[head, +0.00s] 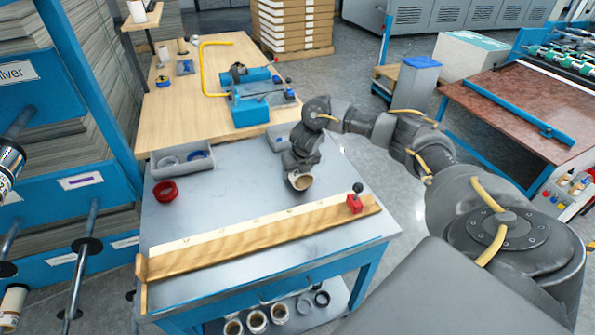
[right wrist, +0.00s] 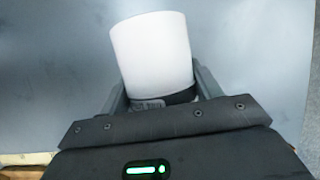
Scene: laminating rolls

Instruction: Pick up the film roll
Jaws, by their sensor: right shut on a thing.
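The film roll (right wrist: 152,52) is a short white cylinder, seen from close up in the right wrist view. My right gripper (right wrist: 158,92) is shut on it, one finger on each side of its lower part. In the head view the film roll (head: 300,181) shows as a small pale ring with a brownish inside, under my right gripper (head: 301,168), over the grey metal table (head: 225,195). I cannot tell whether the roll touches the tabletop. My left gripper is not in view.
A long wooden bar with a white strip and red slider (head: 353,204) lies along the table's front. A red ring (head: 165,191) and a grey tray (head: 182,161) with rolls are at left. Several rolls (head: 257,321) sit on the shelf below. The table's middle is clear.

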